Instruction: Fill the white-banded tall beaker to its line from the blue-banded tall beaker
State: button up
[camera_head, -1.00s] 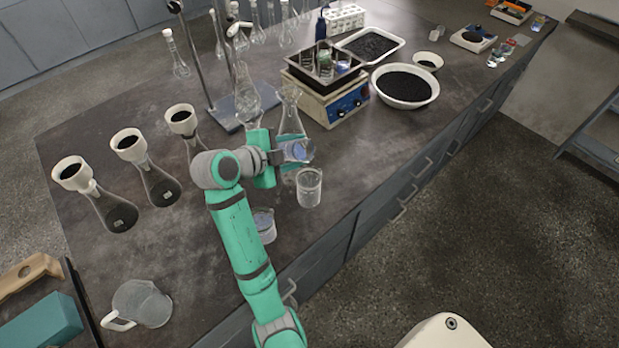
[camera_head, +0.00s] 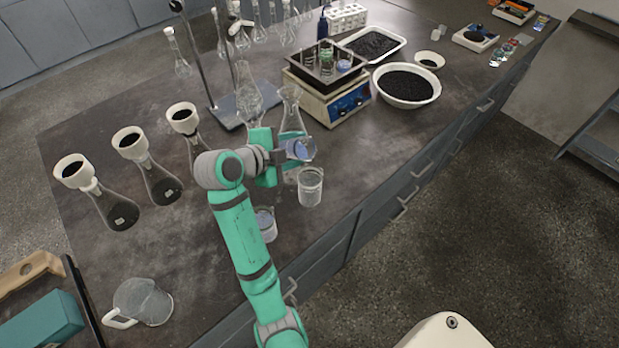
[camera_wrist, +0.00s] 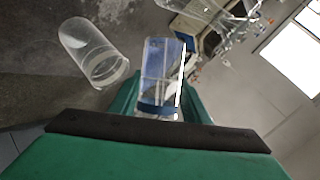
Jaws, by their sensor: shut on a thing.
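My gripper (camera_head: 283,152) is shut on the blue-banded tall beaker (camera_head: 301,149) and holds it tilted above the bench. In the wrist view the blue-banded beaker (camera_wrist: 161,75) sits between my fingers, with bluish liquid inside. A tall clear beaker with a pale band, which appears to be the white-banded one (camera_head: 310,188), stands upright on the bench just below and in front of it. It also shows in the wrist view (camera_wrist: 94,54), left of the held beaker and apart from it. Its fill line and level are too small to read.
Another beaker with bluish liquid (camera_head: 265,224) stands close beside my forearm. A conical flask (camera_head: 291,112) stands just behind my gripper. A hotplate-like device (camera_head: 327,95) and a white bowl (camera_head: 405,86) are farther back. The bench's front edge is near.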

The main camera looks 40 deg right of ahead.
jog(key=shift+w+a, duration=0.1)
jog(key=shift+s, duration=0.2)
jog(key=shift+w+t, duration=0.2)
jog(key=shift+t, duration=0.1)
jog(key=shift+s, duration=0.15)
jog(key=shift+a+f, duration=0.1)
jog(key=shift+a, duration=0.05)
jog(key=shift+d+p, duration=0.3)
jog(key=shift+a+f, duration=0.1)
jog(key=shift+a, duration=0.05)
